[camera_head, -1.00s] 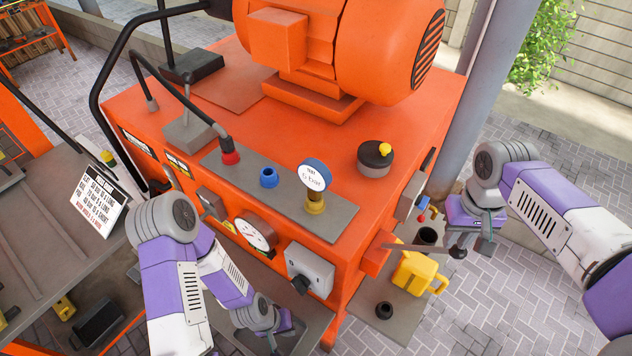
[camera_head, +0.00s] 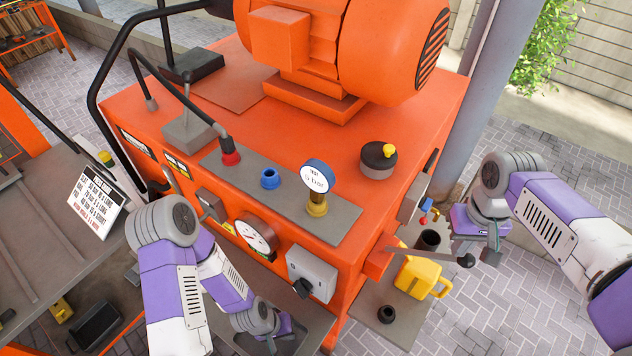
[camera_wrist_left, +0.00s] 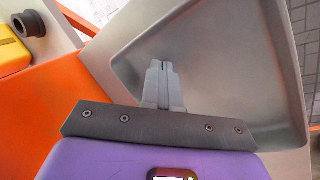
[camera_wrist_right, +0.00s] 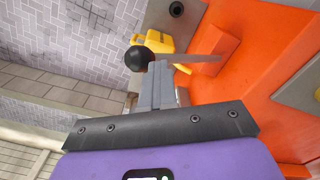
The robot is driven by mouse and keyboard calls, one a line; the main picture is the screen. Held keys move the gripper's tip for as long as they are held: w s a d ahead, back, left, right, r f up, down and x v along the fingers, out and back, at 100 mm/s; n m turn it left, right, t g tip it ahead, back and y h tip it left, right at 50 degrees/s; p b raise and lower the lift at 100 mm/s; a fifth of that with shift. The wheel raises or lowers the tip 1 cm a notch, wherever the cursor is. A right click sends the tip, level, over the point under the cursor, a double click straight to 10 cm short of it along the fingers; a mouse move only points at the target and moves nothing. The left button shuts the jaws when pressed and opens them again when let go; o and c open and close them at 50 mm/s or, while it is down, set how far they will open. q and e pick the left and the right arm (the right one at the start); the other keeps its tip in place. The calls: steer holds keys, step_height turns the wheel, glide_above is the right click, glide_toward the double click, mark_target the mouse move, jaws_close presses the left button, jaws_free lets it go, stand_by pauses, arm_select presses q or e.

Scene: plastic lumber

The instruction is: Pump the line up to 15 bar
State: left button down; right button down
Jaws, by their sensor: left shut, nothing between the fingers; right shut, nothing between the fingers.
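The orange pump unit (camera_head: 300,130) fills the middle of the head view. A metal lever with a black knob (camera_head: 466,260) sticks out from its right side. My right gripper (camera_wrist_right: 158,68) is shut and empty, close beside the knob (camera_wrist_right: 138,58); contact is unclear. A blue-rimmed round gauge (camera_head: 318,177) stands on a brass fitting on top, its small text too blurred to read surely. A white dial gauge (camera_head: 255,237) is on the front face. My left gripper (camera_wrist_left: 163,66) is shut and empty over a grey tray (camera_wrist_left: 230,60).
A yellow jug (camera_head: 420,278) and dark cups sit on a grey shelf right of the unit. A black-and-yellow cap (camera_head: 379,159) and a blue port (camera_head: 269,178) are on top. A printed sign (camera_head: 95,200) stands on the left bench. A grey post (camera_head: 475,100) rises behind.

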arm_select(q)
steer(key=shift+f, duration=0.1)
arm_select(e)
steer(key=shift+s+d+f, duration=0.2)
steer(key=shift+s+d, duration=0.05)
steer(key=shift+d, duration=0.1)
arm_select(q)
steer(key=shift+f, duration=0.1)
